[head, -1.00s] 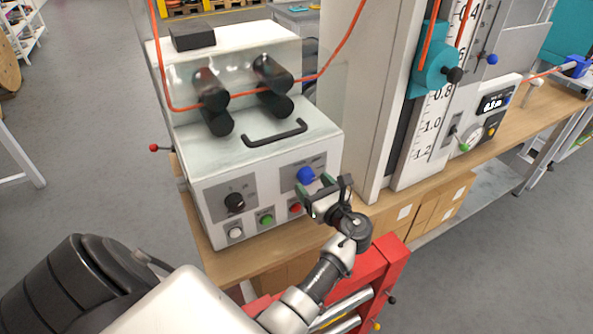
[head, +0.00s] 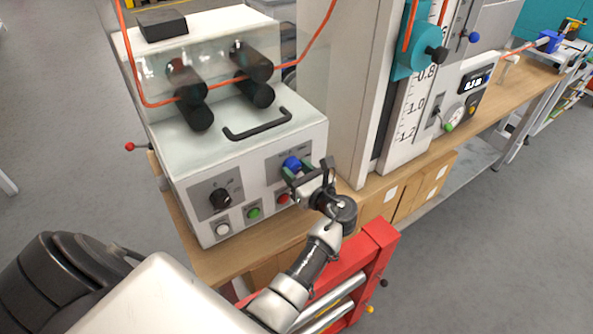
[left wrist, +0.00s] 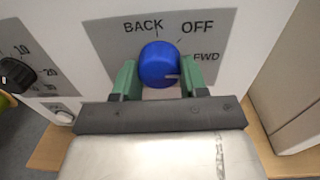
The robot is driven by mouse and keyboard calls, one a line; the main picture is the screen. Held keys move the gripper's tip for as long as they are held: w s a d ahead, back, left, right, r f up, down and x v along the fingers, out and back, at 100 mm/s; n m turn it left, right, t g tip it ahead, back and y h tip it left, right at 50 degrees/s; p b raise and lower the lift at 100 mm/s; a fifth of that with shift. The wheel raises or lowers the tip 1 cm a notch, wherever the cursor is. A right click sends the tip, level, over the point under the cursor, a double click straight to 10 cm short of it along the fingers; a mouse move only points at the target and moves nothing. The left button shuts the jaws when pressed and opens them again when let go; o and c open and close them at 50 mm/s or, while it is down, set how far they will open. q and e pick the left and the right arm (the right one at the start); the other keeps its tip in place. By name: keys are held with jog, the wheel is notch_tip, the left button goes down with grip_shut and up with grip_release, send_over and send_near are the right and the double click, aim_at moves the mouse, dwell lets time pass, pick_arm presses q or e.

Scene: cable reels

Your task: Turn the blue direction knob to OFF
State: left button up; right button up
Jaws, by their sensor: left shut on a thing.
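The blue direction knob (head: 291,163) is on the front of the white machine, on a grey plate (left wrist: 112,45) marked BACK, OFF and FWD. In the left wrist view the knob (left wrist: 159,62) shows a pale mark on its right side, pointing toward FWD. OFF stands above and right of the knob, BACK above it. My left gripper (head: 306,173) is at the knob, its green fingers (left wrist: 160,82) on either side and shut on it. The fingers cover little of the knob's face. My right gripper is not in view.
A black knob (head: 220,197) sits left on the panel. White, green (head: 253,212) and red (head: 283,198) buttons lie just below, close to my gripper. A tall white column (head: 345,100) stands right of the machine. A red frame (head: 365,262) is in front of the bench.

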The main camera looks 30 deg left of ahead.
pick_arm(q)
jog(key=shift+n, duration=0.3)
jog(key=n+b, duration=0.2)
jog(key=n, duration=0.1)
jog(key=shift+w+f, duration=0.1)
jog(key=n+b, duration=0.1)
jog(key=n, duration=0.2)
jog(key=shift+b, duration=0.4)
jog(key=shift+r+n+b, duration=0.2)
jog(key=shift+n+b, duration=0.25)
jog(key=shift+n, duration=0.55)
jog(key=shift+h, duration=0.3)
jog(key=o, duration=0.9)
jog(key=shift+o, duration=0.2)
